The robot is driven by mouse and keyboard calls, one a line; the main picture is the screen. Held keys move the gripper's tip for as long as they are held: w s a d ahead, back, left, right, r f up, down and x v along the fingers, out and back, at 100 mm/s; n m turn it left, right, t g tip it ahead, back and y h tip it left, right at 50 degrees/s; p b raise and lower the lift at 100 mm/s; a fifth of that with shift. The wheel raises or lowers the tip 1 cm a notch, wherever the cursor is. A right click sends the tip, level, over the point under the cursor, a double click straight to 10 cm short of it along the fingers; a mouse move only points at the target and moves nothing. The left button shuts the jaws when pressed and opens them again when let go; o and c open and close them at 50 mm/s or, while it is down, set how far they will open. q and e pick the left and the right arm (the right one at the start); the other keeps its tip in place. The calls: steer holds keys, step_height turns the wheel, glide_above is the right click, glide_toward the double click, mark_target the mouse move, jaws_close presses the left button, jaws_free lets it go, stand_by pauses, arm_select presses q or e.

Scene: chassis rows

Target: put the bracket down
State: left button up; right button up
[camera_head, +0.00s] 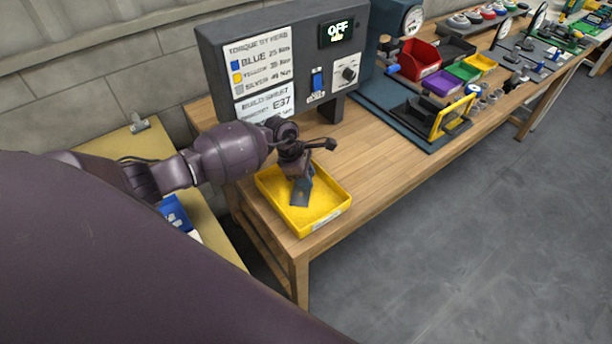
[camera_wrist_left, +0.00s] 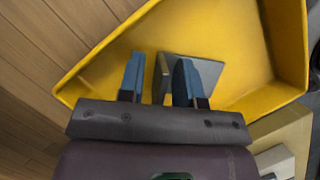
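The bracket (camera_head: 301,192) is a grey, bent metal piece at the yellow tray (camera_head: 330,217) in the head view. In the left wrist view the bracket (camera_wrist_left: 205,72) has one flange upright between my fingers and a flat plate partly behind the right finger. My left gripper (camera_head: 299,176) points down over the tray. Its two blue-padded fingers (camera_wrist_left: 160,78) stand apart on either side of the flange, with a visible gap at the left finger. Whether the bracket rests fully on the tray floor is hard to tell. My right gripper is not in view.
A grey control panel (camera_head: 285,60) with an "OFF" display stands behind the tray. Coloured bins, including a red bin (camera_head: 418,60), and a yellow-framed fixture (camera_head: 452,117) are further right. The wooden bench (camera_head: 385,160) is bare right of the tray.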

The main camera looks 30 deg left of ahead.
arm_select(q)
steer(key=v, duration=1.2)
steer(key=shift+b, duration=0.4)
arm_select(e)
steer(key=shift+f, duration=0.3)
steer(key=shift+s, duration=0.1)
